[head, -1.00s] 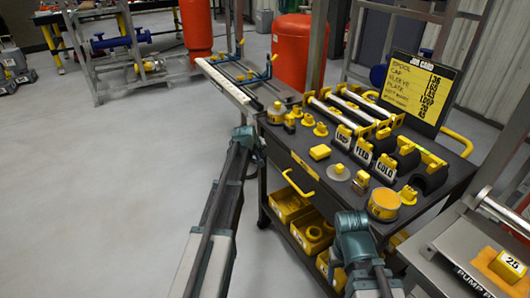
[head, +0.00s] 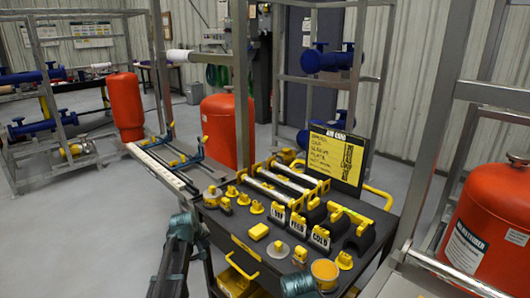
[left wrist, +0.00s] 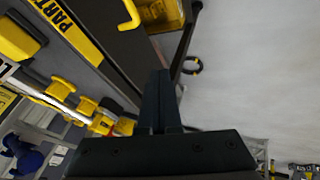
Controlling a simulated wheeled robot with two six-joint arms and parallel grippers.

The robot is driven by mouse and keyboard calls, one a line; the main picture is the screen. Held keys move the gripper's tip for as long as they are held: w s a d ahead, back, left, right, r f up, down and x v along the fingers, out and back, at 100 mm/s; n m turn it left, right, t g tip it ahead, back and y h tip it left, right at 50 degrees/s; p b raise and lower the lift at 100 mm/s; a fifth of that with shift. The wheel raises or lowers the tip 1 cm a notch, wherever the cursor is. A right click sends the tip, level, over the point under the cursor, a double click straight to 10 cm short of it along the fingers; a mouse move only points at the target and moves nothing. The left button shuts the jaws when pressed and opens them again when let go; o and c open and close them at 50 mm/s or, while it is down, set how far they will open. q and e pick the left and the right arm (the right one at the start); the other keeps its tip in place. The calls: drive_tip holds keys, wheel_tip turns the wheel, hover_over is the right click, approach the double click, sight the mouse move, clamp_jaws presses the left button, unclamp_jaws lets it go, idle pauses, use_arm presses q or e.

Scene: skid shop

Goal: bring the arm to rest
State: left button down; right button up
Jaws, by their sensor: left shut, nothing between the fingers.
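My left arm (head: 178,255) comes in from the lower left of the head view. Its teal joint shows beside the left edge of the black cart (head: 228,236). In the left wrist view my left gripper (left wrist: 161,80) has its dark fingers together with nothing between them. It is beside the cart, near the yellow handle (left wrist: 129,14). The teal part of my right arm (head: 298,285) shows at the bottom of the head view, in front of the cart. The right gripper itself does not show.
The cart top holds labelled blocks, yellow-ended rollers and a job card (head: 336,157). A rail bench (head: 160,168) stands behind it on the left. Red tanks (head: 224,130) and metal frames stand around. Grey floor (head: 75,230) is clear at left.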

use_arm(q)
drive_tip(key=s+d+r+m+g+p, duration=0.3)
drive_tip(key=s+d+m+p, duration=0.2)
drive_tip(key=s+d, duration=0.95)
drive_tip(key=s+d+r+m+g+y+p, duration=0.1)
drive_tip(key=s+d+r+m+g+p, duration=0.1)
drive_tip(key=s, duration=0.6)
drive_tip(key=s+d+r+m+g+y+p, duration=0.1)
drive_tip(key=s+d+m, duration=0.3)
drive_tip(key=s, duration=0.4)
drive_tip(key=shift+s+d+r+g+p, duration=0.3)
drive_tip(key=shift+d+r+g+p, duration=0.15)
drive_tip(key=shift+r+g+p, duration=0.15)
